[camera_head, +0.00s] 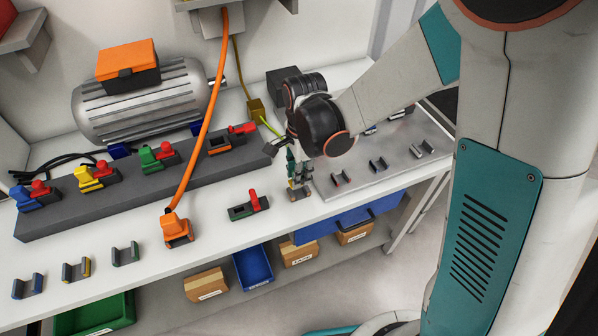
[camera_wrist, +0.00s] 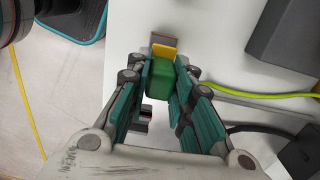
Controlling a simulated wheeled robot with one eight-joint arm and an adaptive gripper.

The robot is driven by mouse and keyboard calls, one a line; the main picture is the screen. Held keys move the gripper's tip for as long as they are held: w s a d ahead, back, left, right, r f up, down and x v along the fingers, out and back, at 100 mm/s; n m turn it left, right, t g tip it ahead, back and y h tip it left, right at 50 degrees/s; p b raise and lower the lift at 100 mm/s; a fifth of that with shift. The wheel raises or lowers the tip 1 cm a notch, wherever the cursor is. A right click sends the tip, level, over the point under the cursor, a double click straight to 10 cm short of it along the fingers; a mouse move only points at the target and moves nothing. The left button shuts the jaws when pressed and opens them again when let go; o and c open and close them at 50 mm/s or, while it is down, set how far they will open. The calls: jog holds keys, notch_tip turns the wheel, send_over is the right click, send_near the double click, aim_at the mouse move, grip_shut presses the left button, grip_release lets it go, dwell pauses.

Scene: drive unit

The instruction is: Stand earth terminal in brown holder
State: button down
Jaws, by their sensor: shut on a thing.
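The earth terminal shows in the wrist view as a green block (camera_wrist: 160,82) with a yellow part at its far end. My gripper (camera_wrist: 161,72) is shut on it, one finger on each side. In the head view my gripper (camera_head: 297,180) points down at the bench's front edge, and its fingers largely hide the terminal. The brown holder (camera_head: 300,194) is directly below the fingertips. In the wrist view a brown edge (camera_wrist: 164,37) shows just beyond the yellow part. I cannot tell whether the terminal touches the holder or stands in it.
A yellow-green cable (camera_head: 272,129) runs from a brass-coloured box to near my gripper. A green-and-black switch with a red lever (camera_head: 249,205) stands to the left. A grey plate (camera_head: 350,178) with small holders lies to the right. An orange plug (camera_head: 177,230) sits further left.

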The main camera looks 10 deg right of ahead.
jog(key=shift+f, duration=0.2)
jog(key=shift+f+b, duration=1.35)
jog(key=shift+b, duration=0.1)
jog(key=c, duration=1.3)
grip_release()
jog(key=shift+c, duration=0.2)
jog(key=r, duration=1.1)
jog(key=shift+d+r, duration=0.25)
jog(key=shift+r, duration=0.15)
notch_tip(320, 180, up, 5)
jog(key=p, duration=0.3)
jog(key=shift+p, duration=0.3)
